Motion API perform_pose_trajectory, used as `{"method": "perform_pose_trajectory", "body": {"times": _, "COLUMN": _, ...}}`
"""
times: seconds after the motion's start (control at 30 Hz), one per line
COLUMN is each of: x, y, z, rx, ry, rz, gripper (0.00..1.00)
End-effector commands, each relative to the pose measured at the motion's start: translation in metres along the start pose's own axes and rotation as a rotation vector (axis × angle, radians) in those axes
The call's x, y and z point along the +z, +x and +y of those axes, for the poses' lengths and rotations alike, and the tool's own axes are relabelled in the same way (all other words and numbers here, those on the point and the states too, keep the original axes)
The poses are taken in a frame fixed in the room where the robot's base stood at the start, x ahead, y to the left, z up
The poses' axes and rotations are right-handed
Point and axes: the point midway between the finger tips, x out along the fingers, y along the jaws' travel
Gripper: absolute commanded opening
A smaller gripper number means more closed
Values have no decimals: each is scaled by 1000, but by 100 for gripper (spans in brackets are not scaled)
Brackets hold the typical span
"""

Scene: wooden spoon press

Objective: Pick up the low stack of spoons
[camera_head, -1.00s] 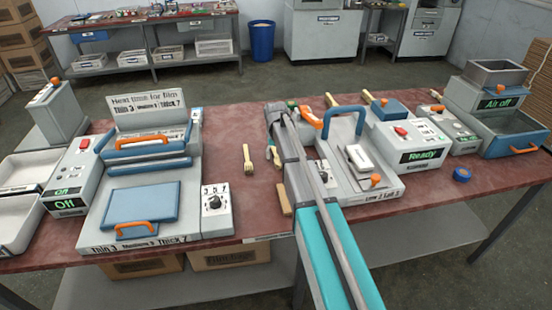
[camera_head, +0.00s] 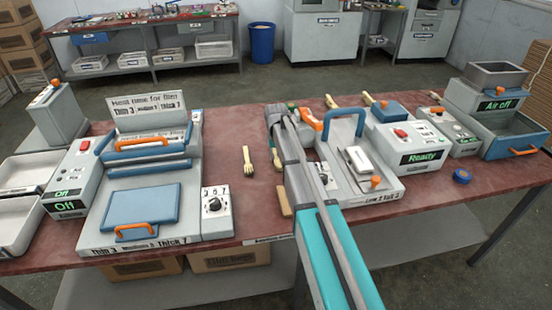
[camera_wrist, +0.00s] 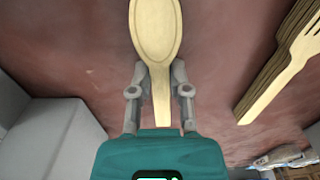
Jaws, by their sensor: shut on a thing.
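My gripper (camera_wrist: 159,78) is shut on the handle of a pale wooden spoon (camera_wrist: 155,28), its two fingers on either side. The spoon's bowl points away from me, above the red tabletop. How many spoons lie under the top one is hidden, and I cannot tell whether they touch the table. In the head view my arm hides most of the gripper and the spoon.
Wooden forks (camera_wrist: 285,65) lie right of the spoon; one wooden piece (camera_head: 248,162) shows left of my arm. A blue-handled press (camera_head: 345,122) stands close on the right and a grey press (camera_head: 150,207) on the left. Bare red tabletop (camera_head: 240,125) lies between.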

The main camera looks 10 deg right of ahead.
Motion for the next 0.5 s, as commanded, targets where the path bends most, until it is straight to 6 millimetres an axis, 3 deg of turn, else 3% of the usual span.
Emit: {"method": "perform_pose_trajectory", "body": {"times": 0.5, "x": 0, "y": -14, "z": 0, "rx": 0, "ry": 0, "rz": 0, "gripper": 0}}
